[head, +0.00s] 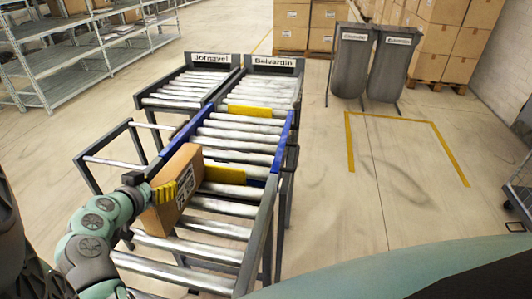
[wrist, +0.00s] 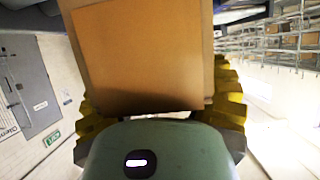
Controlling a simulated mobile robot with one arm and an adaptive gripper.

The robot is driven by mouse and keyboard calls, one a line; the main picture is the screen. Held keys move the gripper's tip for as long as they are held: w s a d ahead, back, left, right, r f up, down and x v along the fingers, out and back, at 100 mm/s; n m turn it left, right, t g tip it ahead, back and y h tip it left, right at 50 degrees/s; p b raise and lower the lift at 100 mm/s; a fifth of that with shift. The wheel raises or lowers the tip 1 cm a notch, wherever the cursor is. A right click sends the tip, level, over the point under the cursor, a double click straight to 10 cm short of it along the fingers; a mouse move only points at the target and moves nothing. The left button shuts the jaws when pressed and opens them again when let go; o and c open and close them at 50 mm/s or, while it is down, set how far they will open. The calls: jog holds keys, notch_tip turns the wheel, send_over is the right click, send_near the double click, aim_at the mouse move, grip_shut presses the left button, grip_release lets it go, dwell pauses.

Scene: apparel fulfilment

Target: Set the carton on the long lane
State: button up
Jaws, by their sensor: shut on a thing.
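The brown carton (head: 177,190) is tilted in the head view, with a pale label on its right face. It is at the left side of the long roller lane (head: 213,257), over its near part. Whether it touches the rollers cannot be told. My gripper (head: 164,194) is shut on the carton from the left, with yellow ridged fingers. In the wrist view the carton (wrist: 145,55) fills the upper middle between the yellow fingers of my gripper (wrist: 160,108). The carton's underside is hidden.
Yellow bars (head: 225,174) (head: 249,111) cross the long lane. Short lanes labelled Jonsavel (head: 187,89) and Belvardin (head: 265,90) stand at the far end. A low roller frame (head: 112,163) is on the left. Shelving, bins (head: 352,62) and stacked boxes stand farther back. Right floor is open.

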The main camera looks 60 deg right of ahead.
jog(key=shift+r, duration=0.15)
jog(key=o, duration=1.4)
